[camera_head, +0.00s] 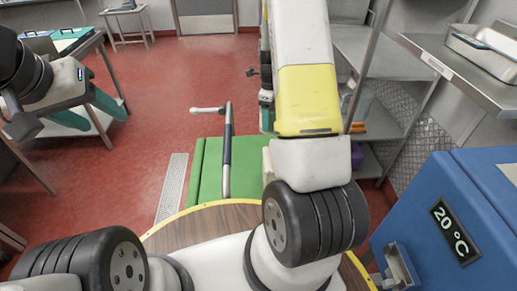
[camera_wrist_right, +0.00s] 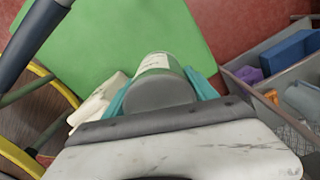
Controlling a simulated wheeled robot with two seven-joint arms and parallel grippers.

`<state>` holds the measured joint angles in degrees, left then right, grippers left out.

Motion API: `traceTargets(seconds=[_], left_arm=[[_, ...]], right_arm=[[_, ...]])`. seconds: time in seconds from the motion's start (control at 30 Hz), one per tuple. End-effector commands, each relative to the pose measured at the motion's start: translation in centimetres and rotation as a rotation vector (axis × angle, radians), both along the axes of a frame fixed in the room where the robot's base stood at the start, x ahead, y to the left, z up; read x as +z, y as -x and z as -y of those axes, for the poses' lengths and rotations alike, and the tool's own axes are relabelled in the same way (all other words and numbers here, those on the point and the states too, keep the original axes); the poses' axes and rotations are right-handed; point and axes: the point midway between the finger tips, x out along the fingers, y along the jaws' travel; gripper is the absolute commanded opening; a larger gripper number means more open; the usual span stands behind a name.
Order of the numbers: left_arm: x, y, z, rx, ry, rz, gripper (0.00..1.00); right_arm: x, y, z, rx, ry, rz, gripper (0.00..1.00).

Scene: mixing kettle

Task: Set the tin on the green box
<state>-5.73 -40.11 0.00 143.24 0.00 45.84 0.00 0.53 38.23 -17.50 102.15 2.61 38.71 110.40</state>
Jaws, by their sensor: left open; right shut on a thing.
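The green box (camera_head: 210,165) stands ahead of me in the head view, partly covered by my right arm. It also fills much of the right wrist view as a flat green top (camera_wrist_right: 130,40). My right gripper (camera_wrist_right: 160,92) has teal fingers shut on the tin (camera_wrist_right: 158,88), a round can with a grey end and a pale label. The tin appears in front of the green top in that view; whether it touches it I cannot tell. My left gripper (camera_head: 92,117) is open and empty at the left.
A rod with a dark grip (camera_head: 228,145) rises in front of the green box. A blue machine with a 20 °C display (camera_head: 455,232) stands at the right. Metal shelves (camera_head: 385,60) with a purple item (camera_head: 357,158) are beyond. Red floor (camera_head: 150,95) is clear left of the box.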

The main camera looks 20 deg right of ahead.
Motion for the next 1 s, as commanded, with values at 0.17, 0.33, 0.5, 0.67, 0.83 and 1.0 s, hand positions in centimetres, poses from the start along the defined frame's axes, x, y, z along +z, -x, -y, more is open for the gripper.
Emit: traceTargets(seconds=[0.17,0.33,0.5,0.67,0.83,1.0], left_arm=[[0.0,0.0,0.0,0.000,0.000,0.000,0.55],[0.0,0.0,0.0,0.000,0.000,0.000,0.55],[0.0,0.0,0.0,0.000,0.000,0.000,0.55],[0.0,0.0,0.0,0.000,0.000,0.000,0.55],[0.0,0.0,0.0,0.000,0.000,0.000,0.55],[0.0,0.0,0.0,0.000,0.000,0.000,0.55]], right_arm=[[-3.1,0.2,0.0,-0.009,-0.003,0.000,0.00],[-6.4,0.3,0.0,-0.010,-0.003,0.000,0.00],[-8.6,0.2,0.0,-0.008,-0.004,0.000,0.00],[-9.7,0.2,0.0,-0.007,-0.002,0.002,0.00],[-12.1,0.2,0.0,-0.008,-0.004,0.000,0.00],[-12.6,0.1,0.0,-0.007,-0.002,0.004,0.00]])
